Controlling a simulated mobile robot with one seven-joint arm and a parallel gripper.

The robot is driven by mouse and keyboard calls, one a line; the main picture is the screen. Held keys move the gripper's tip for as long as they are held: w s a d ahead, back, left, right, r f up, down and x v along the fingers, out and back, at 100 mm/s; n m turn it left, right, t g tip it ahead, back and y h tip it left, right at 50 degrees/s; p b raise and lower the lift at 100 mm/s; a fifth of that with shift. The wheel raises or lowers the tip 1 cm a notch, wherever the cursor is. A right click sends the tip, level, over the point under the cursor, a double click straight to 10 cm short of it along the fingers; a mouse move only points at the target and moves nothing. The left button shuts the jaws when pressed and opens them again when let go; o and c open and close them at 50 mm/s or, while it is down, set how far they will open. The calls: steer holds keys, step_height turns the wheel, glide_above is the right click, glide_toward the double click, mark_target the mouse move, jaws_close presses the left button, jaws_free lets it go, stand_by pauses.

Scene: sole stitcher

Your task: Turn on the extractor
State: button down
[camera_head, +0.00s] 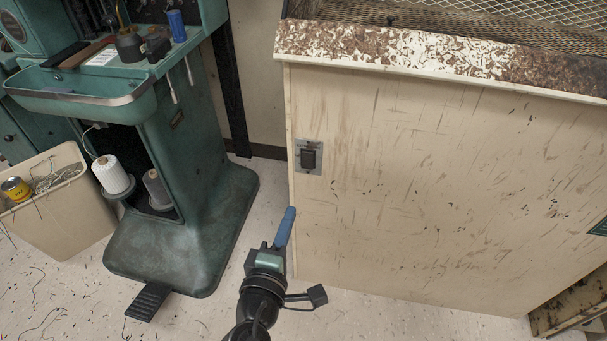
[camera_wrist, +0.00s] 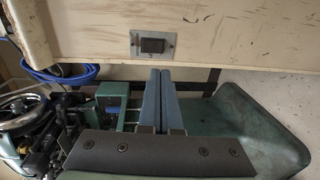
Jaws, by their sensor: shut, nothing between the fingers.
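The extractor is a large cream cabinet (camera_head: 430,190) with a mesh top, on the right in the head view. Its dark rocker switch (camera_head: 311,155) sits on a grey metal plate near the cabinet's left edge. The switch also shows in the wrist view (camera_wrist: 152,45), at the top middle. My gripper (camera_head: 289,212) has blue fingers, shut and empty. In the head view it is below and left of the switch, apart from it. In the wrist view its fingertips (camera_wrist: 160,72) are just below the switch plate in the picture. I cannot tell which way the switch is set.
A green stitching machine (camera_head: 180,220) with thread spools and a black pedal (camera_head: 148,301) stands left of the cabinet. A beige bin (camera_head: 62,225) is at the far left. Brown scraps cover the cabinet's top ledge (camera_head: 430,55). Blue cable (camera_wrist: 70,75) shows in the wrist view.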

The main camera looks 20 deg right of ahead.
mark_target(307, 167)
steer(key=b+x, duration=0.3)
steer(key=x, duration=1)
steer(key=shift+d, duration=0.1)
steer(key=shift+w+f+b, duration=0.1)
steer(key=shift+f+b, duration=0.05)
steer(key=shift+b, duration=0.5)
steer(key=shift+w+f+b, duration=0.1)
steer(key=shift+b, duration=0.4)
steer(key=shift+r, duration=0.25)
steer(key=shift+f, duration=0.1)
